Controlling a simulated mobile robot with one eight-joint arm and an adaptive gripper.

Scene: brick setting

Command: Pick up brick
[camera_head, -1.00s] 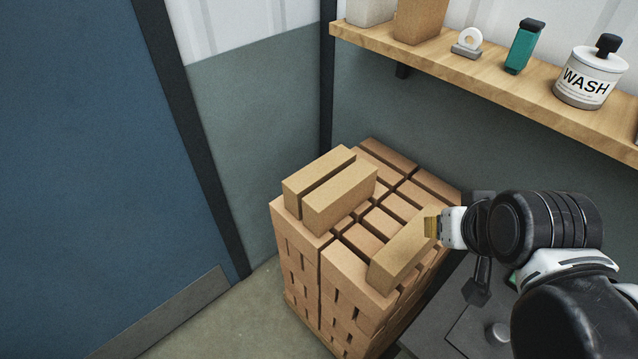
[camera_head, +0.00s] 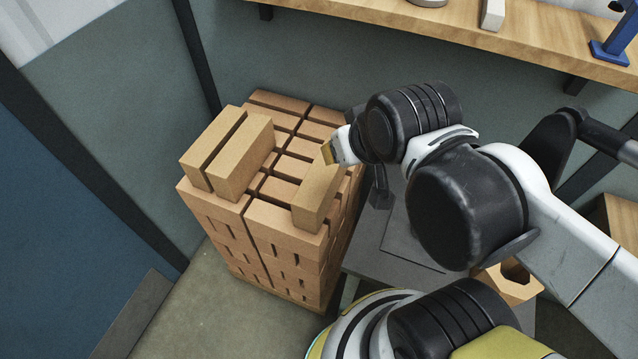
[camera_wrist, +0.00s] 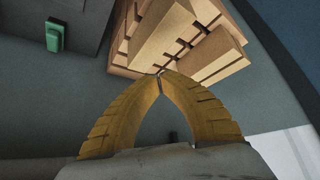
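A stack of tan bricks (camera_head: 285,218) stands on the floor in a corner. Two loose bricks lie side by side on its top at the left: an outer one (camera_head: 212,150) and an inner one (camera_head: 243,160). A third loose brick (camera_head: 316,197) lies on top at the right. My gripper (camera_head: 328,153) has yellow fingers and is at the far upper end of this third brick; I cannot tell whether they touch. In the wrist view my gripper (camera_wrist: 160,76) has its fingertips together with nothing visible between them, and bricks (camera_wrist: 207,60) show just beyond the tips.
A wooden shelf (camera_head: 400,18) runs along the wall above the stack, with several items on it. A dark grey surface (camera_head: 385,240) lies right of the stack, under my arm. A blue door (camera_head: 60,230) is at the left. Bare floor (camera_head: 200,310) shows in front.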

